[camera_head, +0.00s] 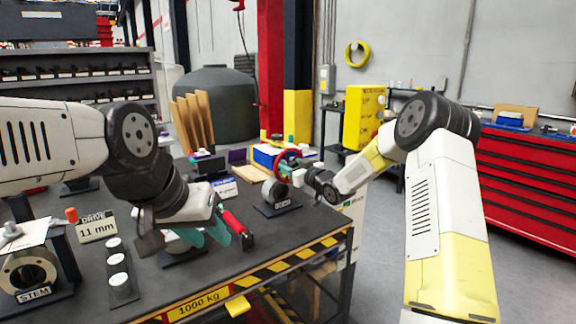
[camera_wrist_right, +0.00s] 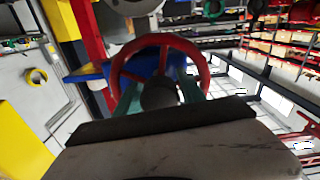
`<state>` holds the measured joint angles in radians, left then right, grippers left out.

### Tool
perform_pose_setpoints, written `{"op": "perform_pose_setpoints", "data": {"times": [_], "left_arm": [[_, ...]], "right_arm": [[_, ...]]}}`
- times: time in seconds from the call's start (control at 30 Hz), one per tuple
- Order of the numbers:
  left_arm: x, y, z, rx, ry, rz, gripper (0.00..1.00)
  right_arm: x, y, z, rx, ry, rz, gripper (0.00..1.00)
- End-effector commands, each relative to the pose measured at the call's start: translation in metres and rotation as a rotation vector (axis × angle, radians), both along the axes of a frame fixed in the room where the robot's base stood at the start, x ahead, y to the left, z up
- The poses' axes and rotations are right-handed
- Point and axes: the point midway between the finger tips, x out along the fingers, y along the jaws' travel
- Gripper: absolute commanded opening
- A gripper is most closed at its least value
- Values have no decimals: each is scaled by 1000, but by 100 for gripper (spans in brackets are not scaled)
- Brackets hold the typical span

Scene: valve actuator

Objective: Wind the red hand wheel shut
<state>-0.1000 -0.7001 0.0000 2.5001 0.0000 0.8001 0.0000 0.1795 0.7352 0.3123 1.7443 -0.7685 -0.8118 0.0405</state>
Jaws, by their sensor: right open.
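The red hand wheel (camera_head: 301,156) stands upright on its mount near the right end of the bench. In the right wrist view, the red wheel (camera_wrist_right: 203,62) faces the camera with its dark round hub in the middle. My right gripper (camera_head: 289,169) is at the wheel, reaching in from the right. In the right wrist view my right gripper (camera_wrist_right: 158,92) is open, with one teal finger on each side of the hub. Whether the fingertips touch the wheel cannot be told. My left gripper (camera_head: 205,236) hangs low over the bench, its teal fingers apart, left of the wheel.
A red-handled tool (camera_head: 237,228) lies beside my left gripper. A DRIVE 11 mm sign (camera_head: 97,228), white round pieces on a dark strip (camera_head: 119,281) and a STEM fixture (camera_head: 30,272) stand to the left. The bench's striped front edge (camera_head: 290,264) is close.

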Motion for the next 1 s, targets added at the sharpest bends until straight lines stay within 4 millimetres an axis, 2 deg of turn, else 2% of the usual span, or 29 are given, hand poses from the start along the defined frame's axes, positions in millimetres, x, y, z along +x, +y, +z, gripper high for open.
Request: {"op": "perform_pose_setpoints", "data": {"times": [0.33, 0.57, 1.0], "left_arm": [[0, 0, 0, 0, 0, 0, 36], [0, 0, 0, 0, 0, 0, 36], [0, 0, 0, 0, 0, 0, 36]], "right_arm": [[4, 3, 0, 0, 0, 0, 44], [4, 3, 0, 0, 0, 0, 0], [4, 2, 0, 77, 56, -1, 0]]}}
